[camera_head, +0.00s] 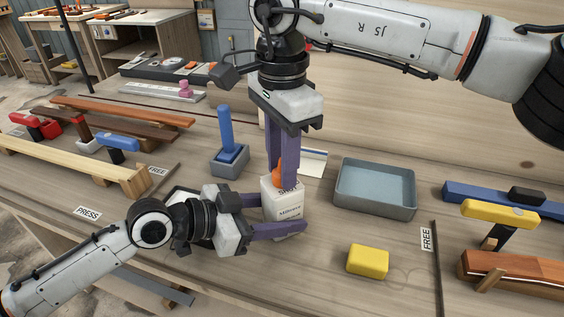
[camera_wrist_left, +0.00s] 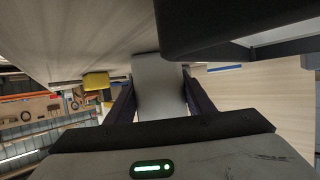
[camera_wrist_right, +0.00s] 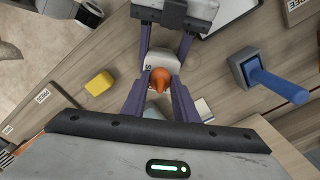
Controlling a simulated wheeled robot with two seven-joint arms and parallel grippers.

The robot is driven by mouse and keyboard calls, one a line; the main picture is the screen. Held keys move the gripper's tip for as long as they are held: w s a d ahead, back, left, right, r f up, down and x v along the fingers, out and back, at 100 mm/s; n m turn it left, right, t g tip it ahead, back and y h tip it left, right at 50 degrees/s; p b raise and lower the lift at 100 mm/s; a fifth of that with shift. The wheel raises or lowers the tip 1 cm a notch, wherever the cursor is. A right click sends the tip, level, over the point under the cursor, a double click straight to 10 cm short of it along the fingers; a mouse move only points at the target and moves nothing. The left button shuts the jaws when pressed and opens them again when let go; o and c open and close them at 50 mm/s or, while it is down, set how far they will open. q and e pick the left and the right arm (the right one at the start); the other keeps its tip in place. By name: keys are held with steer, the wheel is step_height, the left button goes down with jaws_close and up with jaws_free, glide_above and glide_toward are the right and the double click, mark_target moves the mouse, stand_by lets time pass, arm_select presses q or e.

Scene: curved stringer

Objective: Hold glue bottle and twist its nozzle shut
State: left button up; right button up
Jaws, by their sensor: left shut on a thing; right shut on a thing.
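A white glue bottle (camera_head: 283,205) with dark lettering stands upright on the bench in the head view. Its orange nozzle (camera_head: 277,172) is on top, partly hidden by a purple finger. My left gripper (camera_head: 279,220) is shut on the bottle body from the left, low over the bench. The bottle body (camera_wrist_left: 158,88) shows between the fingers in the left wrist view. My right gripper (camera_head: 280,165) comes down from above and is shut on the orange nozzle. In the right wrist view the nozzle (camera_wrist_right: 160,78) sits between its fingertips, above the white bottle.
A grey-blue tray (camera_head: 375,190) stands empty to the right of the bottle. A yellow block (camera_head: 368,261) lies in front of it. A blue-handled tool (camera_head: 226,130) stands in a holder (camera_head: 230,160) behind left. Wooden strips and clamps lie at both sides.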

steer(key=shift+m, duration=0.4)
steer(key=o, duration=1.1)
steer(key=shift+c, duration=0.2)
steer(key=shift+r, duration=0.15)
step_height(320, 180, up, 12)
arm_select(q)
steer(key=o, duration=2)
